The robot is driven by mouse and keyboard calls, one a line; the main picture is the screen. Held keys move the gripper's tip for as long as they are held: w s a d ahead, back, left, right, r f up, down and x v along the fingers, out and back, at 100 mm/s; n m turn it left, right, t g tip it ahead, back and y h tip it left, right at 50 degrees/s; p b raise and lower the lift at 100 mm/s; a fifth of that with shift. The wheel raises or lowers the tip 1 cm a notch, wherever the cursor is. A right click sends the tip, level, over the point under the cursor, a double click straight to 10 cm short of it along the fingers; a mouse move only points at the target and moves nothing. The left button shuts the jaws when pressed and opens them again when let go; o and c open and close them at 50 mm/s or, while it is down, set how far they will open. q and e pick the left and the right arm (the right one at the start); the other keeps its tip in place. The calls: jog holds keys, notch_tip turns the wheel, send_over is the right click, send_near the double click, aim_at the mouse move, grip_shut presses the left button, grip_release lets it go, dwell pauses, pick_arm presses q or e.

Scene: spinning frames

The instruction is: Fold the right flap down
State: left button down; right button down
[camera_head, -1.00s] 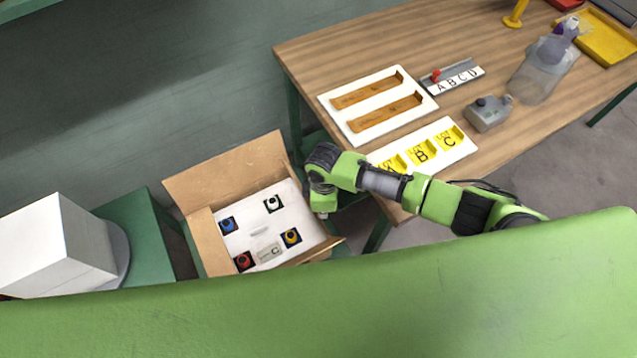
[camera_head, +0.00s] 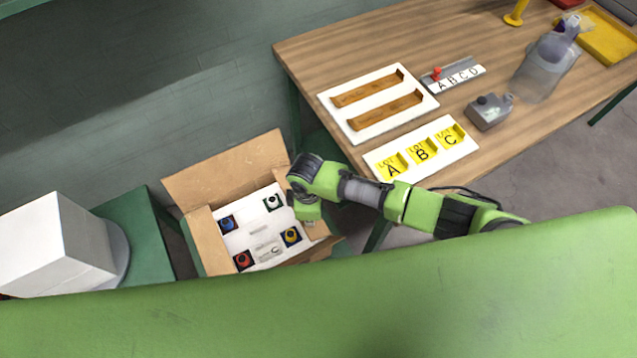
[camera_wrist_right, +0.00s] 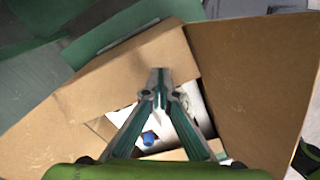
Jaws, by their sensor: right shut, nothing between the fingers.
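The open cardboard box (camera_head: 203,238) stands left of the table, with a white insert (camera_head: 250,240) holding several coloured pieces inside. Its back flap (camera_head: 225,168) stands open outward. The right flap (camera_head: 319,230) leans inward over the insert's right edge, partly hidden by my right arm. My right gripper (camera_head: 309,221) is at this flap, shut and empty. In the right wrist view the shut fingertips (camera_wrist_right: 160,76) overlap a cardboard flap (camera_wrist_right: 115,82); I cannot tell whether they touch it. A blue piece (camera_wrist_right: 149,138) shows below between the fingers. My left gripper is not in view.

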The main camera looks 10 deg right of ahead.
aim_at(304, 228)
jog(key=shift+f, duration=0.1)
jog(key=shift+s+a+f+b, duration=0.15)
jog(key=shift+a+f+b, duration=0.15)
jog(key=shift+f+b, duration=0.25)
jog(key=shift+s+a+f+b, duration=0.1)
jog(key=shift+a+f+b, duration=0.3)
jog(key=shift+f, duration=0.25)
jog(key=shift+s+a+f+b, duration=0.15)
jog(key=shift+a+f+b, duration=0.1)
jog(key=shift+f+b, duration=0.3)
jog(key=shift+s+f, duration=0.1)
jog(key=shift+s, duration=0.25)
jog(key=shift+f, duration=0.15)
jog(key=r+p, duration=0.9)
jog(key=shift+w+a+r, duration=0.1)
jog(key=shift+w+r, duration=0.1)
jog(key=shift+w, duration=0.15)
jog(key=shift+f, duration=0.1)
